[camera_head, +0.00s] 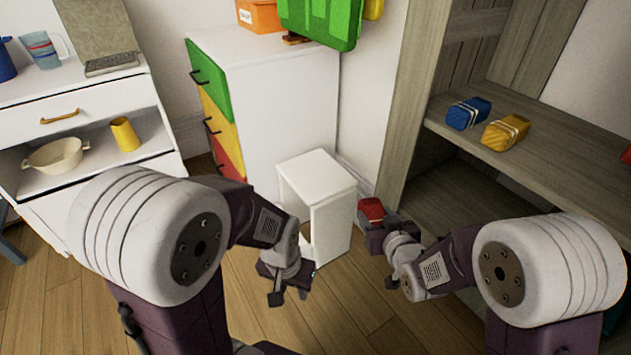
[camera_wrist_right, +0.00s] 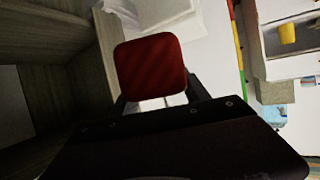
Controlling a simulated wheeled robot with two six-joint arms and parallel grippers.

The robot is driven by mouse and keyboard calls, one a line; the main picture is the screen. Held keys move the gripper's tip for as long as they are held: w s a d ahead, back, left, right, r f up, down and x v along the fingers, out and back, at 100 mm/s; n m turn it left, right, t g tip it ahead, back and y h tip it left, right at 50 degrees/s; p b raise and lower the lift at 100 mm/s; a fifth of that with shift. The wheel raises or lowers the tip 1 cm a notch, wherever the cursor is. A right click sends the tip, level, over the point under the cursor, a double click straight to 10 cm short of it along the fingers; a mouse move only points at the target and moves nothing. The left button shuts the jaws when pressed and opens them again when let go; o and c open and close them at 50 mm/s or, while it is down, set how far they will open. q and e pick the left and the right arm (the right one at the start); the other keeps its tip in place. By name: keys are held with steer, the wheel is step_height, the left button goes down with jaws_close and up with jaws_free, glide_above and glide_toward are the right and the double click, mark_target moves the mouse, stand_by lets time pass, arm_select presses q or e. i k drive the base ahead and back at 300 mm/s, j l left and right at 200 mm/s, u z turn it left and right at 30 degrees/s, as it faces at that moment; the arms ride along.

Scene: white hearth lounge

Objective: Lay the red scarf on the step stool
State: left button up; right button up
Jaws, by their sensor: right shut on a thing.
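The red scarf (camera_head: 371,208) is a small folded bundle. My right gripper (camera_head: 374,224) is shut on it and holds it in the air, just right of the step stool. In the right wrist view the scarf (camera_wrist_right: 150,66) sits between the fingers, its broad red face towards the camera. The white step stool (camera_head: 316,174) stands on the floor in front of the drawer unit, its flat top bare. My left gripper (camera_head: 289,293) is open and empty, low in front of the stool's left side.
A white drawer unit (camera_head: 285,90) with coloured fronts stands behind the stool. A wooden shelf (camera_head: 540,180) at the right holds a blue bundle (camera_head: 468,113) and a yellow bundle (camera_head: 505,132). A white cabinet (camera_head: 90,95) with a bowl stands at the left. Wooden floor shows between.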

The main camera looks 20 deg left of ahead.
mark_target(316, 172)
steer(key=i+j, duration=0.75)
steer(key=i, duration=0.1)
